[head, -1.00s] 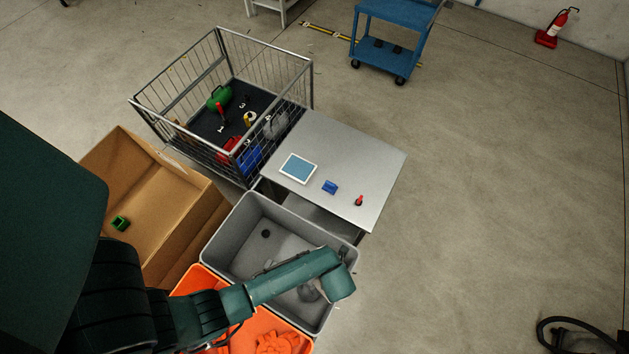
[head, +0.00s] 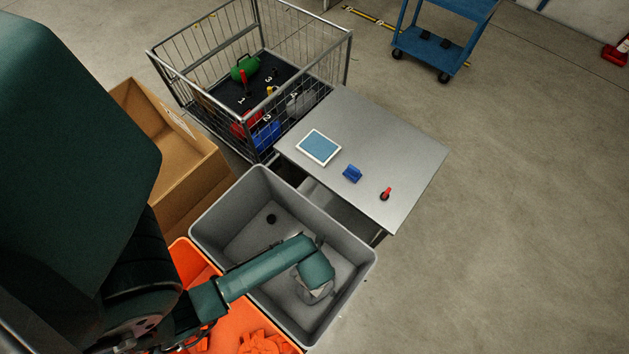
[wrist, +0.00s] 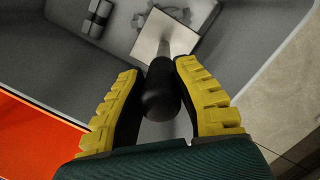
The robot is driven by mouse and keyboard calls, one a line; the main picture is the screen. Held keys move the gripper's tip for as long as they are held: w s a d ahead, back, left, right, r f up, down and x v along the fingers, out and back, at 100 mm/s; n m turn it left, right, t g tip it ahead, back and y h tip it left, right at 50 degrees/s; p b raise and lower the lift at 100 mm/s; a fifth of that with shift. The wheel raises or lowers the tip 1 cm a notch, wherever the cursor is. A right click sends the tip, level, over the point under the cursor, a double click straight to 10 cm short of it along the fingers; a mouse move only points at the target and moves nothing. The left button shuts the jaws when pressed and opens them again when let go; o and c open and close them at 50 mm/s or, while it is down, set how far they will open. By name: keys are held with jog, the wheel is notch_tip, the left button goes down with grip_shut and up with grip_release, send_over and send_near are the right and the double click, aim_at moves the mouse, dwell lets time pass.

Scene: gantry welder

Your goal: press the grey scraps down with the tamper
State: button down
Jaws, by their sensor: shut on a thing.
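In the wrist view my gripper (wrist: 157,68) has its yellow ribbed fingers closed around the black handle of the tamper (wrist: 160,98). The tamper's shaft runs away from me to a pale square plate (wrist: 150,46). Grey scraps lie in the grey bin: a gear-shaped one (wrist: 158,17) partly behind the plate, and a dark grey piece (wrist: 97,18) to its left. I cannot tell whether the plate touches a scrap. In the head view my arm reaches over the grey bin (head: 222,210), and its end hides the gripper and much of the scraps. A small dark piece (head: 271,218) lies at the bin's far left.
An orange bin (head: 190,262) with orange scraps is beside the grey bin. A cardboard box (head: 190,170) stands at left. A metal table (head: 400,150) holds a tablet (head: 318,147), a blue item (head: 352,174) and a red-handled item (head: 387,194). A wire cage (head: 240,130) is behind.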

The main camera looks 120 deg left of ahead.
notch_tip(320, 180, down, 12)
jog(key=b, duration=1.3)
jog(key=shift+b, duration=0.3)
jog(key=shift+f+b, duration=1.15)
jog(key=shift+f, duration=2)
jog(key=shift+f+b, duration=1.75)
jog(key=shift+f, duration=1.2)
jog(key=shift+r, duration=0.15)
notch_tip(320, 180, up, 22)
jog(key=p, duration=2.4)
jog(key=shift+a+p, duration=0.1)
jog(key=shift+p, duration=0.25)
